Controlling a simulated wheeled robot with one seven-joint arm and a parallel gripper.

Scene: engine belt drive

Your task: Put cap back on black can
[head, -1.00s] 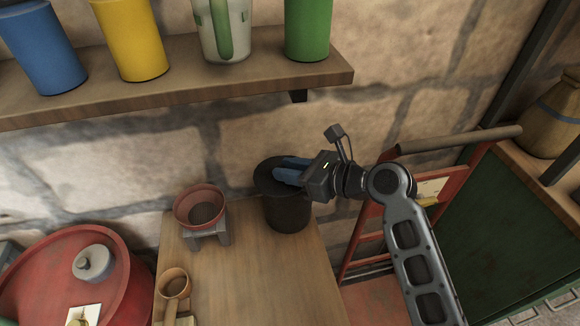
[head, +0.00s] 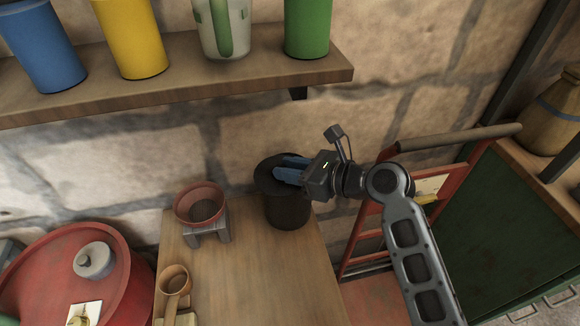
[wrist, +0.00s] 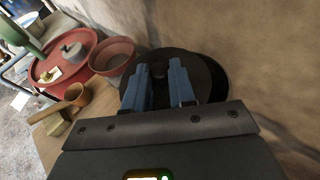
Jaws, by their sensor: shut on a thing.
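The black can (head: 288,213) stands upright on the wooden table, close to the stone wall. My gripper (head: 279,170) comes in from the right, its blue fingers shut on the knob of the dark round cap (head: 264,180). The cap is at the top of the can, shifted somewhat to the left and looking a little tilted. In the wrist view the cap (wrist: 199,68) lies beyond the fingers, with a darker round edge showing past its right side. I cannot tell whether the cap touches the rim.
A reddish pot (head: 200,203) on a grey stand and a small brown cup (head: 174,281) are left of the can on the table (head: 245,285). A shelf (head: 200,82) with several containers hangs above.

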